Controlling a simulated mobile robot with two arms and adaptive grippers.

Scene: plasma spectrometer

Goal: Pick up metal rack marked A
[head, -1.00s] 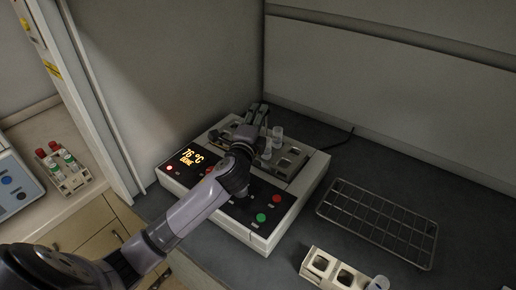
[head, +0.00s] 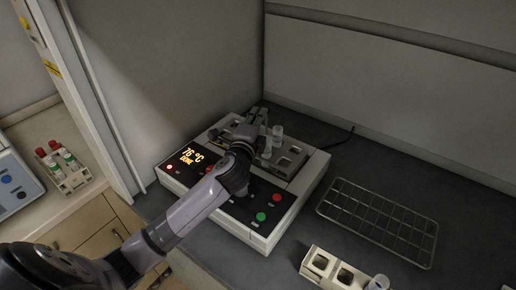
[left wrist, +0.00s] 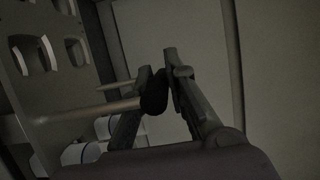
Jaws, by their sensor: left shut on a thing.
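A metal rack (head: 290,162) with square holes sits in the top of the heater block unit and holds pale tubes (head: 277,136). No letter A is readable on it. The rack's holed plate also shows at the left of the left wrist view (left wrist: 40,62). My left gripper (head: 257,117) is over the back of the unit, beside the tubes. The contact itself is dark. My right gripper is not in view.
The heater unit (head: 245,226) shows 76 °C and has red and green buttons. An empty wire rack (head: 378,222) lies to its right, and a white holder (head: 338,276) stands at the front. Walls rise behind and left. Red-capped tubes (head: 52,146) stand at far left.

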